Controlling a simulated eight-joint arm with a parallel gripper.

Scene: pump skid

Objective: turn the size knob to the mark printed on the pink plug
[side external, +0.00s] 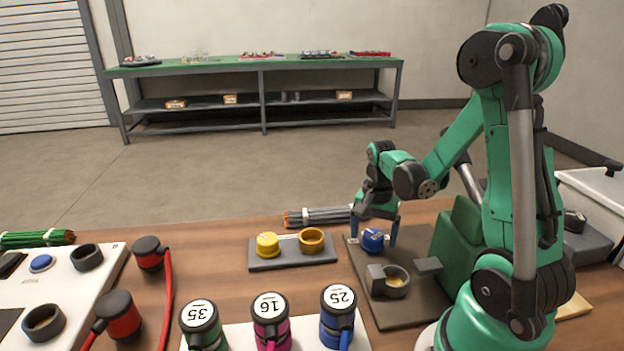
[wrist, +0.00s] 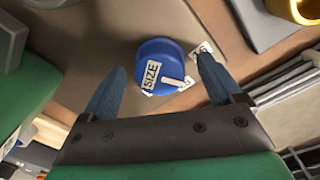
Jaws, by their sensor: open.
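The blue size knob (side external: 373,239) stands on a dark plate at the right. In the wrist view the knob (wrist: 158,60) shows the word SIZE and a white pointer line aimed to the lower right, near a small mark. Another small mark lies at its upper right; I cannot read either mark. My gripper (side external: 374,243) is open, pointing down, with one finger on each side of the knob; in the wrist view gaps show between knob and fingers. The pink plug (side external: 269,330) stands at the front with a white cap printed 16.
A green plug (side external: 202,335) marked 35 and a blue plug (side external: 337,325) marked 25 flank the pink one. A grey base (side external: 291,262) with a yellow knob and ring is left of the plate. A dark cup (side external: 397,283) and blocks stand in front of the knob.

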